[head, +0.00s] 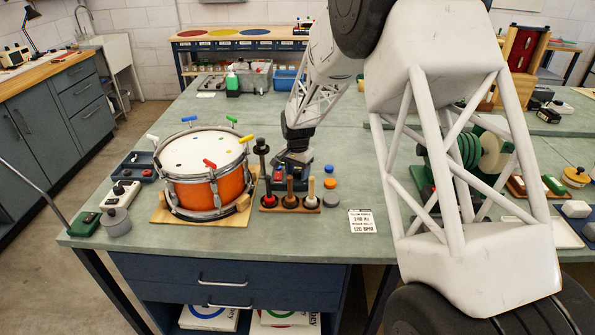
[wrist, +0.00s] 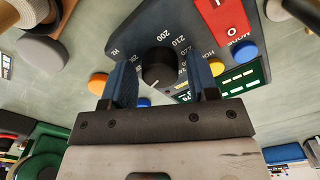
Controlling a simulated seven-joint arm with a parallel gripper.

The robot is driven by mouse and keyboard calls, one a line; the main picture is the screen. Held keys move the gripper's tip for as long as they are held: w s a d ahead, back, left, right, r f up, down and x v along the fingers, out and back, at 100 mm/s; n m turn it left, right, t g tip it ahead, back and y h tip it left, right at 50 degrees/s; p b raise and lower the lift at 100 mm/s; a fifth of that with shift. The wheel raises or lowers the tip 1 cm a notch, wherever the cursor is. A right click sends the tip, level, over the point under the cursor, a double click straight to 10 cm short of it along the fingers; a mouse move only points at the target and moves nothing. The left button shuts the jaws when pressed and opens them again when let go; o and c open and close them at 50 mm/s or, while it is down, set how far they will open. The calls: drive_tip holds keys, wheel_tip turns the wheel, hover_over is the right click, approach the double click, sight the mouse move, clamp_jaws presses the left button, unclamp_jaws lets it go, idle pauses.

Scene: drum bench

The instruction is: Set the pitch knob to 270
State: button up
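The pitch knob (wrist: 160,62) is a round black knob on a dark blue panel in the wrist view. Printed numbers run around it; 200 and 210 are readable. A short pale mark shows on its lower right side, towards a green display (wrist: 243,80) that is partly hidden. My gripper (wrist: 162,84) is open, with one blue finger on each side of the knob and gaps between. I cannot tell whether the fingertips are level with it. In the head view my gripper (head: 295,150) is over the dark device (head: 290,172), hiding its knob.
A red switch (wrist: 225,18) and blue and yellow buttons are close by on the panel. In the head view, a drum (head: 203,178) stands left of the device, a rack of mallets (head: 290,203) stands in front, and a printed card (head: 362,221) lies to the right.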

sight(298, 171)
drive_tip(key=shift+o, duration=0.4)
drive_tip(key=shift+r, duration=0.1)
drive_tip(key=shift+r, duration=3.85)
drive_tip(key=shift+s+d+r, duration=0.15)
drive_tip(key=shift+r, duration=0.05)
drive_tip(key=s+d+r+n, duration=0.1)
drive_tip(key=s+d+r, duration=0.4)
drive_tip(key=s, duration=0.3)
drive_tip(key=s+d+r+n+t, duration=0.1)
drive_tip(key=s+d+r, duration=0.45)
drive_tip(key=s, duration=0.25)
drive_tip(key=s+d+r+n, duration=0.1)
drive_tip(key=s+d+r, duration=0.3)
drive_tip(key=s+r, duration=0.3)
drive_tip(key=s+d+f+n, duration=0.1)
drive_tip(key=s+d, duration=0.2)
drive_tip(key=s, duration=1.1)
drive_tip(key=s+d+f+n+t, duration=0.1)
drive_tip(key=s+d, duration=0.3)
drive_tip(key=s, duration=0.9)
drive_tip(key=shift+s+d+n+t, duration=0.25)
drive_tip(key=shift+s+n+t, duration=0.05)
drive_tip(key=shift+s+n, duration=0.1)
